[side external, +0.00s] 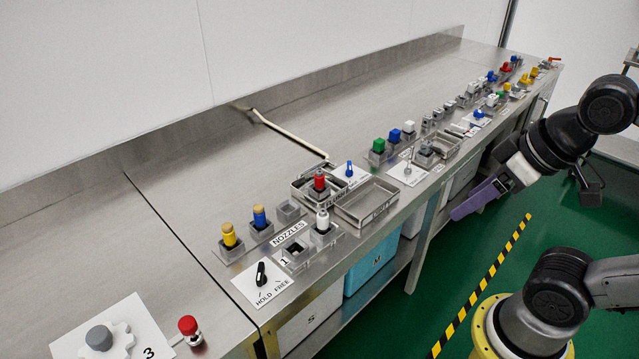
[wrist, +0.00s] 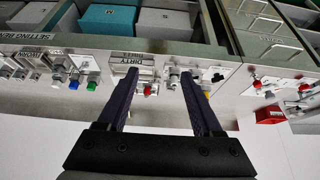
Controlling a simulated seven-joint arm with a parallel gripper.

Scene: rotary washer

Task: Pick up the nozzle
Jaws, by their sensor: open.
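Small coloured parts stand in grey square holders by a "NOZZLES" label (side external: 288,234) on the steel bench: a yellow one (side external: 229,235), a blue one (side external: 260,216) and a white one (side external: 322,221). A red-topped part (side external: 319,182) stands behind them at a tray. I cannot tell which single one is the nozzle. My gripper (side external: 466,209) is off the bench's front edge, apart from all of them. In the wrist view its two purple fingers (wrist: 158,76) are spread wide with nothing held between them.
A black knob (side external: 261,273) marked HOLD/FREE is at the front edge, and an empty metal tray (side external: 368,202) is right of the holders. More holders with green, blue and white parts line the bench farther right. The bench's back strip is mostly clear.

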